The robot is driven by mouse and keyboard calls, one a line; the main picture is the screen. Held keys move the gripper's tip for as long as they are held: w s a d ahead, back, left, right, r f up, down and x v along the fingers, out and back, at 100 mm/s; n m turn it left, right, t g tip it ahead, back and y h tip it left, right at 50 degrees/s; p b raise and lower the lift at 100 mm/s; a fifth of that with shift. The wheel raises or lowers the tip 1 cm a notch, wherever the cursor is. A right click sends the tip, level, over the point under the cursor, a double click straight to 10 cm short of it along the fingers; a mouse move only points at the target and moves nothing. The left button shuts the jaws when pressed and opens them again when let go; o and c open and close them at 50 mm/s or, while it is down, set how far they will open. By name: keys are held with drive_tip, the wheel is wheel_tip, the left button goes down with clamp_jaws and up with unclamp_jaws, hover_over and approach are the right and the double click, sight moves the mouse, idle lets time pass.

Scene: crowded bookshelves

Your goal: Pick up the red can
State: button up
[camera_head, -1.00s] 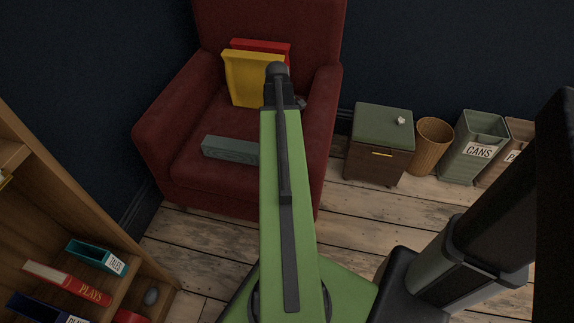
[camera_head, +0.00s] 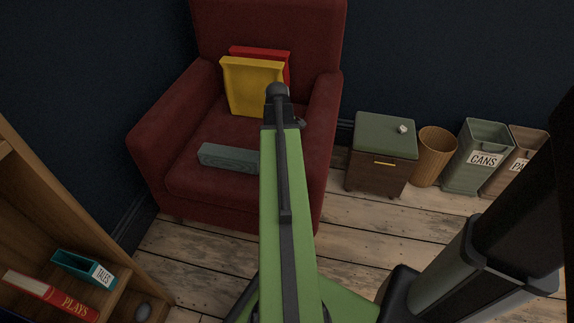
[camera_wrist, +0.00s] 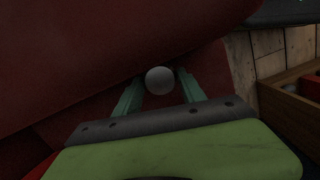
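I cannot make out a red can in either view now. My gripper's fingers show in the wrist view (camera_wrist: 160,90) as two green prongs standing apart, so it looks open. A pale grey ball-shaped thing (camera_wrist: 160,80) shows between the fingertips; I cannot tell whether they touch it. Dark red upholstery fills much of that view beyond the fingers. In the head view my green arm reaches over the red armchair (camera_head: 180,130), and its dark end hides part of the seat. The fingers themselves are hidden there.
On the chair are a yellow box-like thing (camera_head: 250,88), a red one (camera_head: 262,52) behind it and a grey-green block (camera_head: 228,158). Right stand a cabinet (camera_head: 382,170), a wicker basket (camera_head: 434,158) and a CANS bin (camera_head: 478,158). A bookshelf (camera_head: 30,225) is left.

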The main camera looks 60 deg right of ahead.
clamp_jaws()
drive_tip(key=shift+w+r+p, duration=0.1)
drive_tip(key=shift+r+p, duration=0.2)
drive_tip(key=shift+p, duration=0.05)
wheel_tip(320, 180, up, 12)
drive_tip(key=p, duration=1.2)
drive_tip(key=w+a, duration=0.3)
drive_tip(key=w, duration=0.6)
drive_tip(key=w+a+f+b, duration=0.1)
drive_tip(key=w+a, duration=0.2)
drive_tip(key=w, duration=0.7)
